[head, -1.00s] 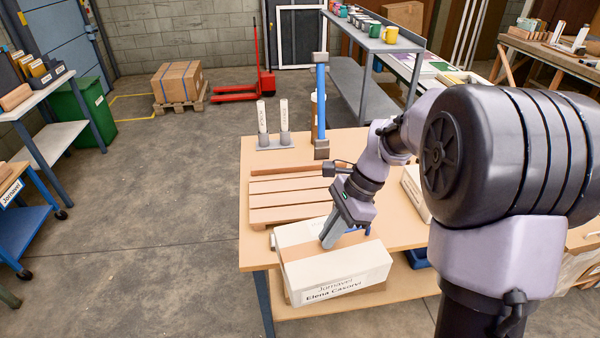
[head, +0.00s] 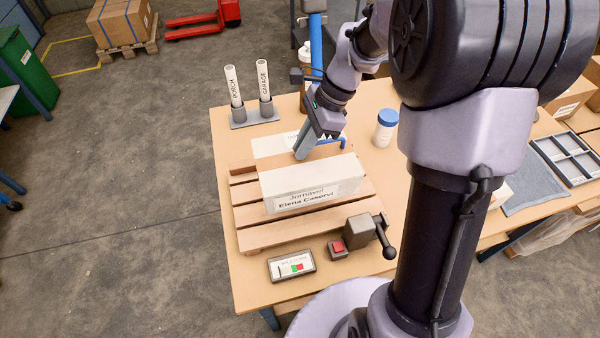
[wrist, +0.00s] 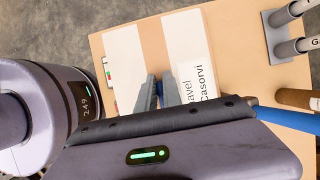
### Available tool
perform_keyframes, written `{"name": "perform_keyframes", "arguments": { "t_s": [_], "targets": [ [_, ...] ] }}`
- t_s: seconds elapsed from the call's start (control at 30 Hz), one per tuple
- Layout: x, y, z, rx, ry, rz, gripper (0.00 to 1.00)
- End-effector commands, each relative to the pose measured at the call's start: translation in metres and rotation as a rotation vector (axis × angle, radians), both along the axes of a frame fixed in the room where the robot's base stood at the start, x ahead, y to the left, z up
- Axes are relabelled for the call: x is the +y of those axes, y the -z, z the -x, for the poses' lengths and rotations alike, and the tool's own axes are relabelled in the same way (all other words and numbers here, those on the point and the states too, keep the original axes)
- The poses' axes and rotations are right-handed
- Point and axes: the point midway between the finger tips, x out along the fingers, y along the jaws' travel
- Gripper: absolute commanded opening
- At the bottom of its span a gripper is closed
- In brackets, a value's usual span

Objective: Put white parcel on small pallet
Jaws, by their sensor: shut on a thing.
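The white parcel (head: 315,185), a long box with a tan band along its top and "Jornavel Elena Casorvi" on its near side, is over the small pallet (head: 250,213) of wooden slats. Slats show left, right and in front of it. I cannot tell whether it rests on them or hangs just above. My gripper (head: 301,153) comes down on the parcel's top from behind and is shut on it. In the wrist view the two fingers (wrist: 160,90) stand close together at the tan band of the parcel (wrist: 190,45); their tips are hard to make out.
Behind stand two labelled tubes (head: 250,92) in a grey holder. A blue-capped jar (head: 385,127) is to the right. A grey ball-handled device (head: 362,232), a red button (head: 338,247) and a small panel (head: 291,265) sit in front of the pallet. The table's left edge is near.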

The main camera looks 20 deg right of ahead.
Motion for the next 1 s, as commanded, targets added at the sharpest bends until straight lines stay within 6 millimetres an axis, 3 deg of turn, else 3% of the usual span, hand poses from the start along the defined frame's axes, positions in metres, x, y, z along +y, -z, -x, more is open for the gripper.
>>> {"name": "perform_keyframes", "arguments": {
  "t_s": [0.1,0.43,0.8,0.83,0.9,1.0],
  "targets": [
    [0.000,0.029,0.000,0.001,0.000,0.000,0.00],
    [0.000,0.084,0.000,0.000,0.000,0.000,0.00],
    [0.000,0.088,0.000,-0.002,0.000,0.001,0.00],
    [0.000,0.088,0.000,0.000,-0.001,0.001,0.16],
    [0.000,0.088,0.000,0.000,-0.001,0.001,0.30],
    [0.000,0.087,0.000,-0.001,-0.002,0.001,0.32]
  ]
}}
